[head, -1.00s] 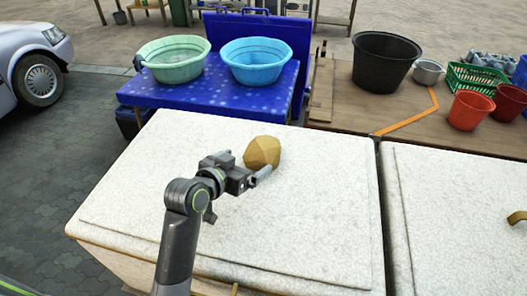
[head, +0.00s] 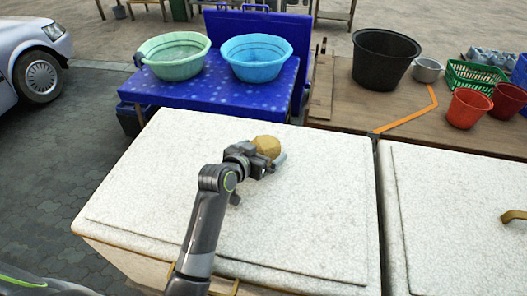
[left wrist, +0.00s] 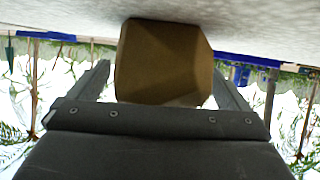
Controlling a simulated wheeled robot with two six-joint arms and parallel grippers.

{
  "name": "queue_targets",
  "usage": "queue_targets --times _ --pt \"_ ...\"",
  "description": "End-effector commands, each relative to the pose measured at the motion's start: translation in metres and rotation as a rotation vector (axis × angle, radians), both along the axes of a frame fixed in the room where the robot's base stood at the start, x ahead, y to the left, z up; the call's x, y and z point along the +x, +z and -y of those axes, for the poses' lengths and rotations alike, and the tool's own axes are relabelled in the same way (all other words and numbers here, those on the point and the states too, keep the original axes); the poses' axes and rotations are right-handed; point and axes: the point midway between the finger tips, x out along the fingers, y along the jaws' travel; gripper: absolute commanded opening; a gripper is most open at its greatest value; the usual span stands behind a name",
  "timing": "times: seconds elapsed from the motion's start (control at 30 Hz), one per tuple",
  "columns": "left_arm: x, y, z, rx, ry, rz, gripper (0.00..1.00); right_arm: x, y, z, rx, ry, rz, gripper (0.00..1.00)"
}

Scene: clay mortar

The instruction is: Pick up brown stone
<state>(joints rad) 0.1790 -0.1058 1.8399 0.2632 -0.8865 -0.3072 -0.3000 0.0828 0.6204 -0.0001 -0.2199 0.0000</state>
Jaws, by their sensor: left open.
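The brown stone (head: 267,145) is a faceted, tan-brown lump on the white speckled lid (head: 310,200) of a chest. In the left wrist view the stone (left wrist: 160,60) sits between the two fingers, with a narrow gap at the left finger; at the right finger I cannot tell whether they touch. My left gripper (head: 267,160) is open around the near side of the stone, low over the lid, and hides part of it. The left gripper also shows in the left wrist view (left wrist: 168,90). My right gripper is not in view.
A blue table (head: 215,98) with a green basin (head: 174,57) and a blue basin (head: 256,60) stands behind the lid. A wooden table at the right holds a black bucket (head: 384,58), a metal pot (head: 427,69) and a green crate (head: 474,76). The lid around the stone is clear.

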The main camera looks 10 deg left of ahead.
Motion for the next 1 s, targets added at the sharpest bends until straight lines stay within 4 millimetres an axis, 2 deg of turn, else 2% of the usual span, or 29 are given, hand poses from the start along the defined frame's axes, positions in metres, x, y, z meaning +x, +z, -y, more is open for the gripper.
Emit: queue_targets --times 0.13,0.77,1.0 --pt "0.0 0.0 -0.0002 0.0 0.0 0.0 0.96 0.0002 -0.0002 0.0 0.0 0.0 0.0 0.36" --pt "-0.0003 0.0001 -0.0003 0.0 0.0 0.0 0.14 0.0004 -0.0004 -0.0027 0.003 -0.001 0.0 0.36" --pt "0.0007 0.0044 0.0001 -0.002 0.0 0.01 0.13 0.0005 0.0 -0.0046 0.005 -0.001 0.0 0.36"
